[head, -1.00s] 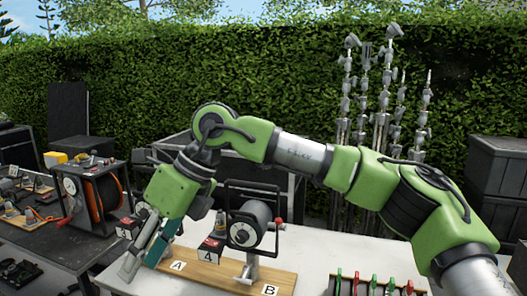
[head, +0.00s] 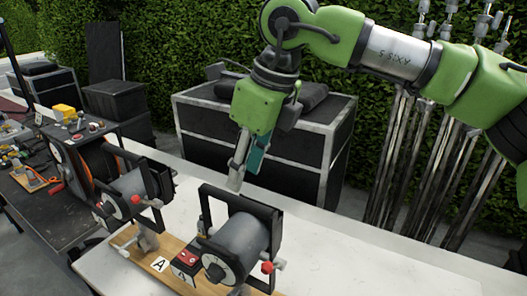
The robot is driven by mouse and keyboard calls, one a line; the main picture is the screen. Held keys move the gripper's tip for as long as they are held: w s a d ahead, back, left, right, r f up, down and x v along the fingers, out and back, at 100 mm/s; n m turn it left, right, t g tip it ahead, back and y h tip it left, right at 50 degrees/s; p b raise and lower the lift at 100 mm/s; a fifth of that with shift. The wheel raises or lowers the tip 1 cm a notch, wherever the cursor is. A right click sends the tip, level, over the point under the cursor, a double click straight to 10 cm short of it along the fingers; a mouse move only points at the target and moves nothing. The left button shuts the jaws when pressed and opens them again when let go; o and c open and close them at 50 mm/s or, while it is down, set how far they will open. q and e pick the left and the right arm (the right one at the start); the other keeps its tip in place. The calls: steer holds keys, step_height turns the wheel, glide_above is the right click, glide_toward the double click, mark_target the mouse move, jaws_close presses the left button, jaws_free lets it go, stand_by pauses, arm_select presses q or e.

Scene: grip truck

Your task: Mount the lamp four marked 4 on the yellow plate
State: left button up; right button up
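A grey cylindrical lamp (head: 236,240) with a dark square frame and a red knob stands over the right part of the yellowish wooden plate (head: 165,280). A red and black block (head: 188,262) with a white tag beside this lamp seems to show a 4. A second similar lamp (head: 130,195) stands at the plate's left end; its foot rests near the white A label (head: 159,265). My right gripper (head: 246,176) points down, open and empty, behind and above the right lamp, apart from it. The B label is not in view. My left gripper is not in view.
The white table (head: 350,255) is clear to the right of the lamps. A dark table (head: 70,225) at left holds an orange cable reel (head: 92,165) and small tools. Black cases (head: 270,130) stand behind, and metal stands (head: 410,150) at right.

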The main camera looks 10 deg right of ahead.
mark_target(237, 197)
steer(key=shift+a+f, duration=0.1)
steer(key=shift+f, duration=0.1)
steer(key=shift+s+a+f+b, duration=0.2)
steer(key=shift+a+f+b, duration=0.1)
steer(key=shift+f+b, duration=0.1)
steer(key=shift+f, duration=0.35)
steer(key=b+x, duration=0.1)
steer(key=x, duration=0.1)
steer(key=b+x, duration=0.1)
steer(key=shift+w+f, duration=0.3)
steer(key=shift+b+x, duration=0.65)
steer(key=shift+x, duration=0.15)
steer(key=shift+b+x, duration=0.55)
steer(key=shift+x, duration=0.3)
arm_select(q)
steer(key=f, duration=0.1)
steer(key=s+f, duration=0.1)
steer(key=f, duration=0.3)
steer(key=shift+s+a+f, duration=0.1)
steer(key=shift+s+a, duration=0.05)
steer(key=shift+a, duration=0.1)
arm_select(e)
jaws_close()
